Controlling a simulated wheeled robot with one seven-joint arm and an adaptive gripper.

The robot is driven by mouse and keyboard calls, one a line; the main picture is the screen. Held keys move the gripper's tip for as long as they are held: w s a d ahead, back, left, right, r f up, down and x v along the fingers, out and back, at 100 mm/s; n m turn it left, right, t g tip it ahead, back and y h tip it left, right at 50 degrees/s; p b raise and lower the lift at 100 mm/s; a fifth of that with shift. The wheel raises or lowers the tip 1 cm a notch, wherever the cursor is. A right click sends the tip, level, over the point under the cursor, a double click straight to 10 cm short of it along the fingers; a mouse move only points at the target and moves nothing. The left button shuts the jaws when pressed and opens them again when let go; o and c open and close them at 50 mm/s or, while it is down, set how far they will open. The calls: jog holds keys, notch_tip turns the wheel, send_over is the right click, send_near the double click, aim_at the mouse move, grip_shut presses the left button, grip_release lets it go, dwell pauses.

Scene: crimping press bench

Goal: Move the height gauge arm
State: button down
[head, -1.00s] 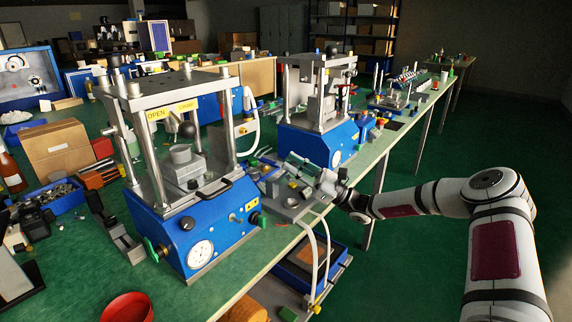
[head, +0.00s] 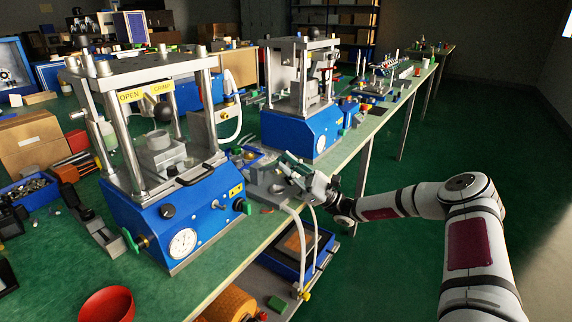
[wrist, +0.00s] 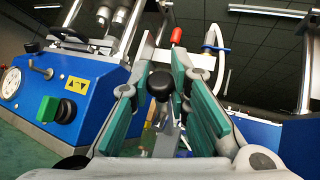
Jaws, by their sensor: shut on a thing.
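My gripper (wrist: 160,76) has its two green-padded fingers around a black ball knob (wrist: 160,84) on a grey stem, seen in the wrist view. I take this knob to be on the height gauge arm, but the fingers hide much of what it joins. In the head view my gripper (head: 288,164) is at the bench's front edge, between the two blue presses. It is over a grey metal fixture (head: 262,188), whose far parts are partly hidden by the fingers.
The near blue press (head: 185,225) stands left of my gripper and the far blue press (head: 300,135) stands behind it. A red bowl (head: 107,304) is at the front left. The right-hand floor is open.

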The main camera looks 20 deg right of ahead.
jog(key=shift+s+f, duration=0.1)
jog(key=shift+f, duration=0.05)
jog(key=c, duration=1.5)
grip_release()
jog(key=v, duration=1.2)
jog(key=shift+c, duration=0.2)
